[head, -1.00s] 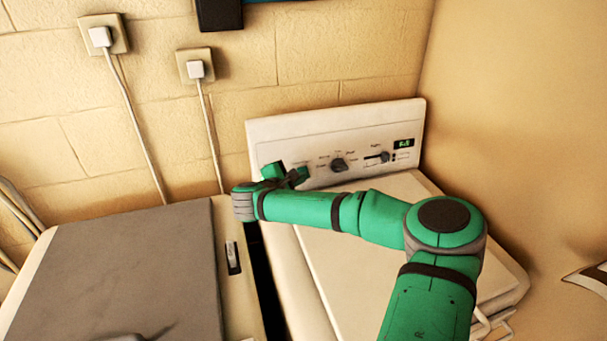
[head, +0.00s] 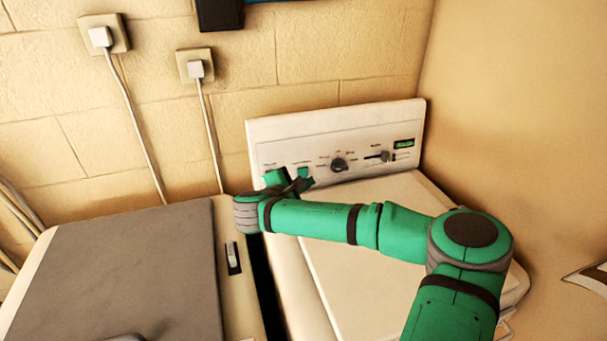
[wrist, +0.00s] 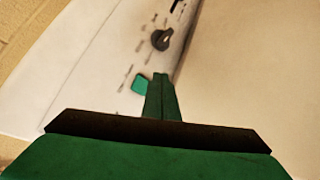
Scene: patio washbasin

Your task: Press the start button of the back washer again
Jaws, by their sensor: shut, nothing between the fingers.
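The back washer is a white machine with an upright control panel (head: 350,143) against the wall. A small square green start button (wrist: 141,84) shows on that panel in the wrist view, left of my fingertips. It also shows in the head view (head: 303,172), left of the dark knob. Whether the fingertips touch the panel I cannot tell. In the head view my gripper (head: 301,185) is just below the button, partly hidden by my wrist.
The dark knob (head: 339,164), a slider (head: 384,156) and a green-lit display (head: 404,144) lie right along the panel. A second machine with a grey lid (head: 120,270) stands front left, across a narrow dark gap. A wall closes the right side.

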